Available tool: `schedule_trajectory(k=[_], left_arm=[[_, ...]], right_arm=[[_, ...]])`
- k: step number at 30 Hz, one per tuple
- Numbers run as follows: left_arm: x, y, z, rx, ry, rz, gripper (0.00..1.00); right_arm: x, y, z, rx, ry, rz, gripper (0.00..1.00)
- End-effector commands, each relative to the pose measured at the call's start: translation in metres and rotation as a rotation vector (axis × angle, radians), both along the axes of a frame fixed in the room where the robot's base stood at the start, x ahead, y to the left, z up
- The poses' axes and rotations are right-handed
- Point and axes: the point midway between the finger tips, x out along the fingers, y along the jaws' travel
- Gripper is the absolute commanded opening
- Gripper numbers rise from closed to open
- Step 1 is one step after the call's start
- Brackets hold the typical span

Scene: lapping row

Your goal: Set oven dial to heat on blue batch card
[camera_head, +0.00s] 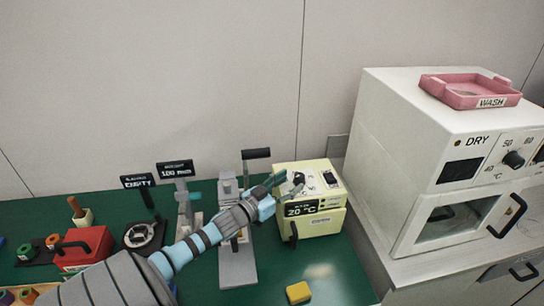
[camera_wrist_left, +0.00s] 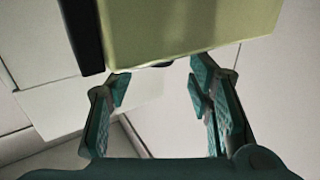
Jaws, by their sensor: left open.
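The white oven (camera_head: 405,150) marked DRY stands at the right with its door shut. Its round black dial (camera_head: 514,159) sits on the front panel among marks 40, 50 and 60 °C; the pointer is too small to read. My left gripper (camera_head: 286,187) is open and empty at the left top edge of a pale yellow box (camera_head: 322,222) whose display reads 20 °C. In the left wrist view, the open fingers (camera_wrist_left: 160,90) point at the box's pale side (camera_wrist_left: 190,28). The gripper is well left of the oven dial. I cannot make out a blue batch card.
A pink tray (camera_head: 470,91) marked WASH lies on the oven. On the green bench (camera_head: 345,275) are a yellow block (camera_head: 298,292), a lever press (camera_head: 238,265), a red box (camera_head: 85,250) and small black signs (camera_head: 175,168). The bench front near the yellow block is mostly clear.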

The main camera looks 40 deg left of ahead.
Motion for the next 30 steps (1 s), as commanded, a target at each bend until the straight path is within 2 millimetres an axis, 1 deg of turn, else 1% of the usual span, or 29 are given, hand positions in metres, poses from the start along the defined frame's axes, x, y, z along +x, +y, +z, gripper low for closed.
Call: schedule_trajectory(k=[3, 12, 16, 25, 28, 30], left_arm=[[-0.022, 0.000, -0.002, 0.000, 0.005, -0.005, 0.47], [-0.073, 0.001, -0.001, 0.001, 0.006, -0.005, 0.47], [-0.082, 0.002, 0.000, 0.000, 0.002, -0.001, 0.47], [-0.083, 0.001, 0.001, -0.011, 0.000, 0.000, 0.47], [-0.088, -0.004, 0.004, -0.072, -0.008, 0.000, 0.47], [-0.096, -0.012, 0.011, -0.159, -0.024, 0.001, 0.47]], right_arm=[[0.000, 0.000, 0.000, 0.000, 0.000, 0.000, 0.40], [0.000, 0.001, 0.000, 0.001, 0.001, 0.000, 0.40], [0.000, 0.001, 0.000, 0.001, 0.001, 0.000, 0.40], [-0.001, 0.001, 0.001, 0.001, 0.001, 0.000, 0.40], [-0.001, 0.001, 0.006, 0.001, 0.001, 0.000, 0.40], [-0.001, 0.001, 0.012, 0.001, 0.001, 0.000, 0.40]])
